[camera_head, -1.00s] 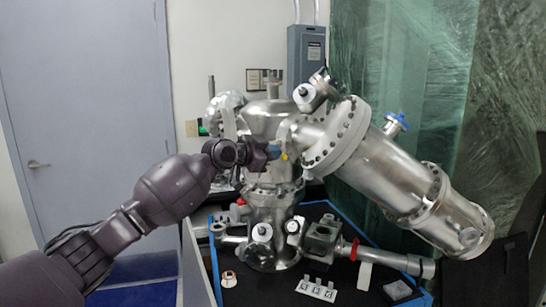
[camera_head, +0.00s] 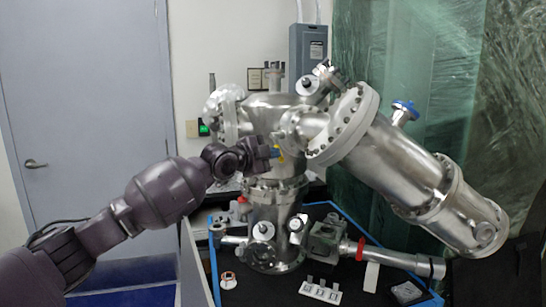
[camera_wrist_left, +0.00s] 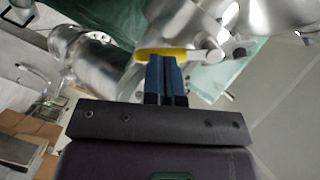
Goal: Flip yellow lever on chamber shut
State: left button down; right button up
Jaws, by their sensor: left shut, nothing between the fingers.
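The metal vacuum chamber (camera_head: 275,120) stands on the black bench, with flanged arms off its sides. The yellow lever (camera_wrist_left: 163,54) shows in the left wrist view as a flat bar lying across, just beyond my fingertips. My right gripper is not in view.
A long metal cylinder (camera_head: 400,165) slopes down to the right from the chamber. A black bench with a blue edge (camera_head: 212,270) holds a white labelled block (camera_head: 320,292) and a small round part (camera_head: 228,280). A grey door (camera_head: 80,130) stands at the left.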

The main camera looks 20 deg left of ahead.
pick_arm(q)
jog(key=shift+w+a+f+m+t+b, duration=0.15)
jog(key=shift+w+a+f+m+b, duration=0.15)
jog(key=shift+m, duration=0.35)
jog(key=shift+w+a+f+m+t+b, duration=0.15)
jog(key=shift+m+b, duration=0.2)
jog(key=shift+m, duration=0.35)
jog(key=shift+w+a+f+m+t+b, duration=0.1)
jog(key=shift+a+f+m+b, duration=0.2)
jog(key=shift+m, duration=0.35)
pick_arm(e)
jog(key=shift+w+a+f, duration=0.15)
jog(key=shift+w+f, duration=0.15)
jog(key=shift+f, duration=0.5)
pick_arm(q)
jog(key=shift+d+r, duration=0.1)
jog(key=shift+r, duration=0.05)
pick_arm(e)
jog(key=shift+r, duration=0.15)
